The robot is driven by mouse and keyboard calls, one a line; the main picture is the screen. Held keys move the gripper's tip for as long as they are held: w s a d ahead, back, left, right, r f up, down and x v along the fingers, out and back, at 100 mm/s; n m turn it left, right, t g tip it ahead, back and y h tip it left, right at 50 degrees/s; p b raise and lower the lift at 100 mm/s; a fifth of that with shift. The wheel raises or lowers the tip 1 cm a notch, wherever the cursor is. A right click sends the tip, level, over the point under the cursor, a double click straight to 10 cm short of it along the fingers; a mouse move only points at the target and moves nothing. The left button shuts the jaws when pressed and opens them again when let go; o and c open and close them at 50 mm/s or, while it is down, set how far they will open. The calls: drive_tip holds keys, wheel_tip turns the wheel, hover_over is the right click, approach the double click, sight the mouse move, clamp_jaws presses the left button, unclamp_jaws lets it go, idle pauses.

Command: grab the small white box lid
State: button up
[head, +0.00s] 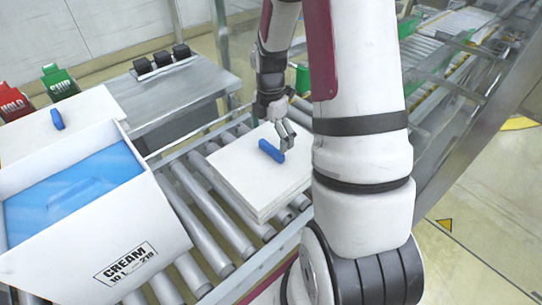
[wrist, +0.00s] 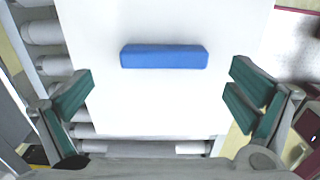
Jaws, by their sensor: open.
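A white box lid (head: 245,182) with a blue bar handle (head: 271,151) on top lies flat on the rollers, right of the open box. Its edge looks layered, as if several flat pieces are stacked. My gripper (head: 286,137) is just above the handle, at its right end in the head view. In the wrist view the lid (wrist: 150,108) fills the middle, with the handle (wrist: 164,57) lying crosswise. My gripper's green-padded fingers (wrist: 160,90) are spread wide on either side, empty. I cannot tell the exact height of the fingers above the lid.
A large white box (head: 165,225) marked CREAM, with a blue liner (head: 80,185), stands open at left. Another white lid with a blue handle (head: 57,119) lies behind it. Red (head: 14,103) and green (head: 60,82) bins and a grey table (head: 180,92) are farther back.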

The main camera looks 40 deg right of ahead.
sight(271, 147)
drive_tip(key=f, duration=0.4)
drive_tip(key=shift+s+f, duration=0.2)
drive_tip(key=shift+f, duration=0.2)
drive_tip(key=c, duration=1.2)
drive_tip(key=shift+r, duration=0.1)
